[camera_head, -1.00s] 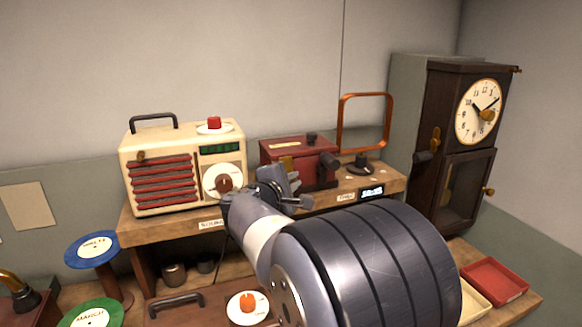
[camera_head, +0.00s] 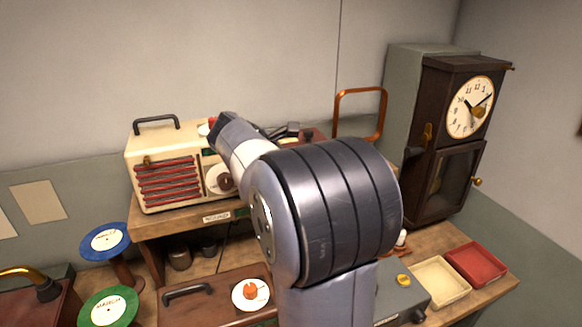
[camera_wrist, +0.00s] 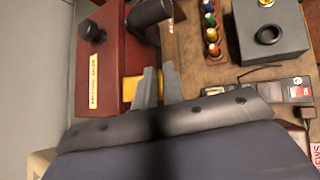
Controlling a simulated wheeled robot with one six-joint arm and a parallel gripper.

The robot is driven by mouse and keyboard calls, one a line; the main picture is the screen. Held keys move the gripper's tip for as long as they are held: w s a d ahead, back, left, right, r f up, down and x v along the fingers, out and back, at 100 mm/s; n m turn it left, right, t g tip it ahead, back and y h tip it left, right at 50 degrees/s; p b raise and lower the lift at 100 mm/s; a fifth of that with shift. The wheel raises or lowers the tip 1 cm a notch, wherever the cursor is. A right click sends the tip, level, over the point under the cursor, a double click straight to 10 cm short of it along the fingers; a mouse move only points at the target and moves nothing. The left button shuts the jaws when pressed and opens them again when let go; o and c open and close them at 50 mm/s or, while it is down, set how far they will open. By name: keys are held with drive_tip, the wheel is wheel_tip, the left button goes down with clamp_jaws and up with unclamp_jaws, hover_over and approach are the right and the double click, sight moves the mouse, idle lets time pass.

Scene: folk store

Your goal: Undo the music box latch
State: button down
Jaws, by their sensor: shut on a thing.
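The music box is a red box with a paper label and a black knob. It shows in the wrist view (camera_wrist: 112,50) and is mostly hidden by my arm in the head view (camera_head: 316,133). Its brass latch (camera_wrist: 131,88) sits on the box's front side, just beside my grey fingertips. My gripper (camera_wrist: 159,74) is shut on the latch, with part of the brass showing left of the fingers. The exact contact is hidden by the fingers. A black crank handle (camera_wrist: 150,12) sticks out just ahead of the fingertips.
A cream radio (camera_head: 165,165) stands left of the music box on the wooden shelf. A copper frame (camera_head: 360,92) stands behind, a dark clock (camera_head: 450,140) to the right. In the wrist view, a strip of coloured pegs (camera_wrist: 210,30) and a grey box (camera_wrist: 268,38) lie to the right.

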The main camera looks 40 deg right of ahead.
drive_tip(key=shift+w+r+n+g+y, duration=0.25)
drive_tip(key=shift+r+n+g, duration=0.25)
drive_tip(key=shift+r+g, duration=0.25)
drive_tip(key=c, duration=1.5)
unclamp_jaws()
drive_tip(key=b+v, duration=0.1)
drive_tip(key=v, duration=0.9)
drive_tip(key=shift+w+a+r, duration=0.1)
drive_tip(key=shift+a+r, duration=0.1)
drive_tip(key=shift+r, duration=0.15)
drive_tip(key=shift+d+f, duration=0.1)
